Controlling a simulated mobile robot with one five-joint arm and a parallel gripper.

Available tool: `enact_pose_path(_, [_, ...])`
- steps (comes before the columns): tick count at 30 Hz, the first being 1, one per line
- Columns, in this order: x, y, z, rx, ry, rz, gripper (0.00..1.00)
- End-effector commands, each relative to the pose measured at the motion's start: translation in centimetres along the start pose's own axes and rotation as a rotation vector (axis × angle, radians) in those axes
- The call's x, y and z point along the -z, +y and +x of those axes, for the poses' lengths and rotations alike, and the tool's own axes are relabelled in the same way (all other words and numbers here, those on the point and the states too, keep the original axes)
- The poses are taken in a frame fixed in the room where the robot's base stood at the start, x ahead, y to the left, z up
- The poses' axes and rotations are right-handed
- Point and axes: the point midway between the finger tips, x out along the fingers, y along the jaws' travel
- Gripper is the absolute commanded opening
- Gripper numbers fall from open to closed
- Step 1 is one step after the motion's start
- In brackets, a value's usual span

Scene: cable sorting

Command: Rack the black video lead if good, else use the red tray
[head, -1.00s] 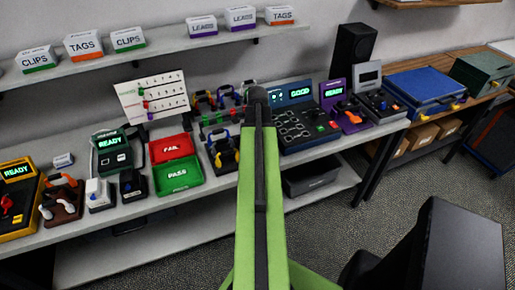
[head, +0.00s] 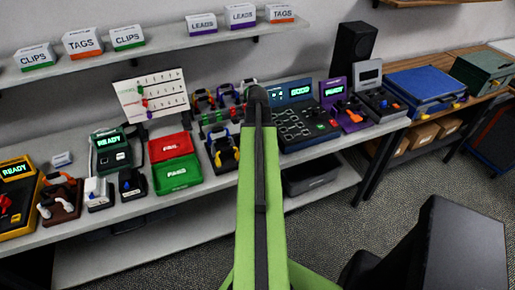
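My green arm rises through the middle of the head view. My gripper is not visible; it is hidden beyond the arm's dark upper joint. I cannot pick out the black video lead for certain. A dark blue tester (head: 300,121) just right of the arm has a lit screen reading GOOD. The red tray (head: 170,146) lies flat on the bench left of the arm and looks empty. A green tray (head: 177,173) adjoins its front edge. Coloured leads (head: 222,105) sit in a group behind the arm's left side, partly covered by it.
A purple tester (head: 335,89), a blue case (head: 425,88) and a black speaker (head: 353,47) stand to the right. A green READY tester (head: 112,147) and a yellow one (head: 17,195) are left. A white chart (head: 150,95) stands behind the trays. A shelf (head: 150,53) holds labelled boxes above.

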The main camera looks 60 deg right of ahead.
Motion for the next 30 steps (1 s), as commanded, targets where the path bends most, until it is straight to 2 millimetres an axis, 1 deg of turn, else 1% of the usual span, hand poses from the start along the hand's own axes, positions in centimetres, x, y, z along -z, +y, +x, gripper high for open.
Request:
enact_pose_path(8, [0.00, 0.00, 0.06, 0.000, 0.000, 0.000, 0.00])
enact_pose_path(9, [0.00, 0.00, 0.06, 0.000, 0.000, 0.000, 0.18])
enact_pose_path(14, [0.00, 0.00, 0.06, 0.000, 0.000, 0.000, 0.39])
enact_pose_path(15, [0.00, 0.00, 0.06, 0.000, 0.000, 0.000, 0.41])
enact_pose_path(21, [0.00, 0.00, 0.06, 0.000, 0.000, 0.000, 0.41])
enact_pose_path(27, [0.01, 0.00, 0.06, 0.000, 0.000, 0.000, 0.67])
enact_pose_path(30, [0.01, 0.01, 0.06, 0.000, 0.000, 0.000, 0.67])
